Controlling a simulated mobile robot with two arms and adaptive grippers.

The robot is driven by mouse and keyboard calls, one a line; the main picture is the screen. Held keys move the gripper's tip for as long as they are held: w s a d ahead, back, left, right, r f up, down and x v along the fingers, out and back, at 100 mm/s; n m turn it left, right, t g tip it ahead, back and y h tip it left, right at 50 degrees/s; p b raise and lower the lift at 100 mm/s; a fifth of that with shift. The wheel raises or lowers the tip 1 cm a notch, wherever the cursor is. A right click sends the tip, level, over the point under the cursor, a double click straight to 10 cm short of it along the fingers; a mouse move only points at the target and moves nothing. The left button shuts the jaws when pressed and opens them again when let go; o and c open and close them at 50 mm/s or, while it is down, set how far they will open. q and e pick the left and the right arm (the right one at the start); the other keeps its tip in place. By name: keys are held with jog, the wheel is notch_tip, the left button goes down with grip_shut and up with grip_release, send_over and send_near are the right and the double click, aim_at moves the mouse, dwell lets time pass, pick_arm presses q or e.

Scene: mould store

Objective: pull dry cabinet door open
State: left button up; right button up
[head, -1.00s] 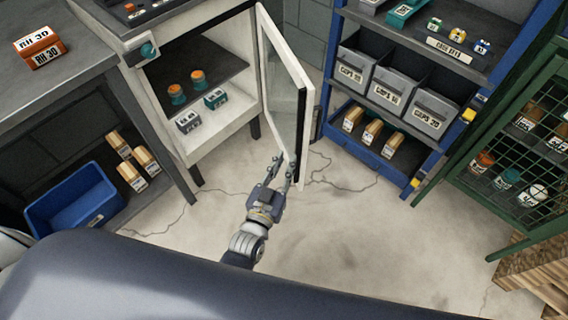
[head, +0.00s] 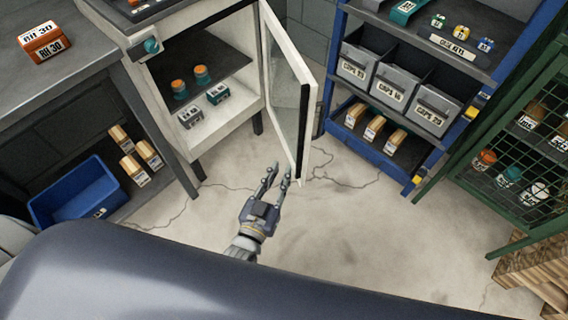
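The dry cabinet (head: 240,113) is the pale cabinet at the upper left of centre, with its interior in view. Its door (head: 286,85), a white frame around a glass pane, stands wide open, swung out toward me to the right of the opening. My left gripper (head: 280,171) is open, just below and left of the door's lower outer end. Its two fingers are apart with nothing seen between them. Whether a finger touches the door edge I cannot tell. My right gripper is not in view.
Inside the cabinet are orange-topped jars (head: 202,75) and small labelled boxes (head: 217,94). A workbench (head: 85,70) with a blue bin (head: 75,195) below is on the left. A blue rack (head: 395,165) and a green mesh cabinet (head: 470,190) stand right. The floor (head: 350,230) between is clear.

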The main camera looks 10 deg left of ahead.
pick_arm(q)
jog(key=s, duration=0.3)
jog(key=shift+a, duration=0.2)
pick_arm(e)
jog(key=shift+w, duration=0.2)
